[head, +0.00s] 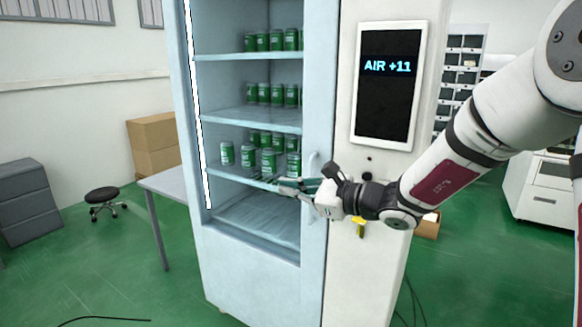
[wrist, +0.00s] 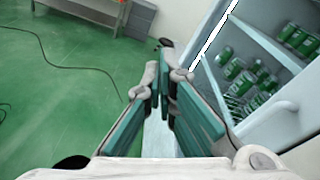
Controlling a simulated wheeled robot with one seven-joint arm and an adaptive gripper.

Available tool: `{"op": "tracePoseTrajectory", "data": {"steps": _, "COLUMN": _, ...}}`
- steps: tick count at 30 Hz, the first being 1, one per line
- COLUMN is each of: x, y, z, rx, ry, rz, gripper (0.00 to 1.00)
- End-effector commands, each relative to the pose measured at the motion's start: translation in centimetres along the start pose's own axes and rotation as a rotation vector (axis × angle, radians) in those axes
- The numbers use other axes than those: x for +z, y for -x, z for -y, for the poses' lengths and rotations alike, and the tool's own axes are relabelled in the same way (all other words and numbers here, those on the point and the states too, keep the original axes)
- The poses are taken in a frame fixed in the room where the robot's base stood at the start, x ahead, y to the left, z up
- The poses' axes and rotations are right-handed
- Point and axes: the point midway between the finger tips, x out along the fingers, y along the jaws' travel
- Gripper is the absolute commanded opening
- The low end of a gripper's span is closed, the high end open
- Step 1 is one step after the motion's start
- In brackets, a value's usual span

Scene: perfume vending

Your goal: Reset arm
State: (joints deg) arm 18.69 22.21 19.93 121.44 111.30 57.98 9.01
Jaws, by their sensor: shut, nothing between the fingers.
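My gripper (head: 278,183) is in front of the vending machine (head: 262,278), at the height of its lower shelf, left of the door handle (head: 312,170). In the wrist view its two green-padded fingers (wrist: 166,75) are shut with nothing held between them. My arm comes in from the right in the head view. The machine's shelves hold several green cans (head: 268,160), which also show at the right of the wrist view (wrist: 240,80). I cannot tell whether the fingers touch the machine.
A screen (head: 388,85) reading "AIR +11" is on the machine's right panel. A grey table (head: 166,184), a black stool (head: 102,195), cardboard boxes (head: 153,143) and a grey cabinet (head: 27,200) stand to the left. Green floor is open in front of them.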

Motion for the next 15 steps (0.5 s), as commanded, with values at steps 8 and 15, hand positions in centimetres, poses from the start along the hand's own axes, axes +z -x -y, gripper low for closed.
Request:
{"op": "tracePoseTrajectory", "data": {"steps": 8, "x": 5.0, "y": 6.0, "z": -11.2, "rx": 0.409, "ry": 0.544, "rz": -0.126, "gripper": 0.0}}
{"op": "tracePoseTrajectory", "data": {"steps": 15, "x": 5.0, "y": 14.3, "z": -17.5, "rx": 0.719, "ry": 0.979, "rz": -0.271, "gripper": 0.0}}
